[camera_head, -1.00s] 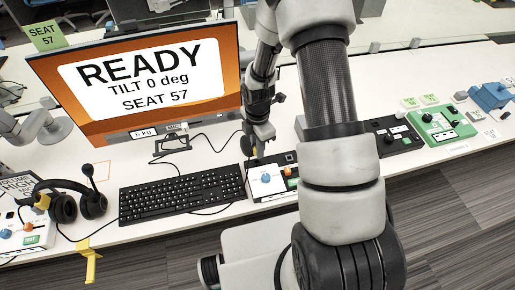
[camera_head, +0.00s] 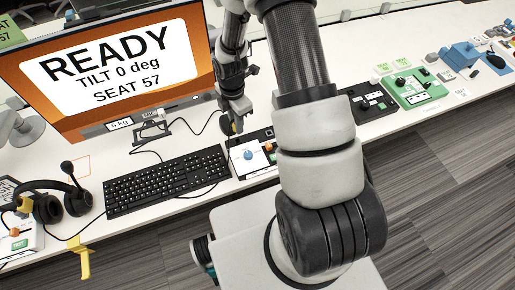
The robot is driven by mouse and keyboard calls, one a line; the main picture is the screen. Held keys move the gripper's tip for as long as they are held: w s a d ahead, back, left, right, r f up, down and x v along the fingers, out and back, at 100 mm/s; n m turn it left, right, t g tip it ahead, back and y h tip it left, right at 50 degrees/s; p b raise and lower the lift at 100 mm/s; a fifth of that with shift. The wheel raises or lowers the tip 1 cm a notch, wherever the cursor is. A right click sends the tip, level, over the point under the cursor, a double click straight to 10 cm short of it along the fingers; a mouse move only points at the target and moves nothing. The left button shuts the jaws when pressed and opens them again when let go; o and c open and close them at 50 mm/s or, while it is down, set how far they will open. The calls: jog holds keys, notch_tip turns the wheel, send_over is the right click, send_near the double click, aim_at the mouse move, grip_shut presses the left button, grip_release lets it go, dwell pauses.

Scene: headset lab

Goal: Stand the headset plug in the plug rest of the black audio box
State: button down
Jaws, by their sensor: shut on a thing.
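My gripper (camera_head: 237,124) is small in the head view, pointing down just above the back of a black box with a white panel (camera_head: 246,167). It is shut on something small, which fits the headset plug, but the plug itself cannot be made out. The box carries a blue knob and an orange part; its right end is hidden behind my arm. Another black box with knobs (camera_head: 372,103) stands right of my arm. I cannot tell which is the audio box, and no plug rest is clear. The black headset (camera_head: 62,204) lies at the left end of the desk.
A keyboard (camera_head: 168,180) lies left of the box, under the monitor (camera_head: 112,70). Dark cables cross the white desk near the keyboard. A green box (camera_head: 413,90) and a blue device (camera_head: 460,55) stand farther right. A yellow clamp (camera_head: 84,262) grips the front edge.

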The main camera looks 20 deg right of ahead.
jog(key=shift+r, duration=0.15)
dwell(0.3)
jog(key=shift+r+p, duration=0.45)
jog(key=shift+r, duration=0.15)
jog(key=p, duration=0.2)
send_over(270, 133)
jog(key=shift+s+a+f, duration=0.1)
dwell(0.4)
jog(key=shift+b, duration=0.3)
jog(key=shift+f+b, duration=2.1)
jog(key=shift+f, duration=0.7)
jog(key=shift+f+b, duration=0.75)
jog(key=shift+f, duration=0.3)
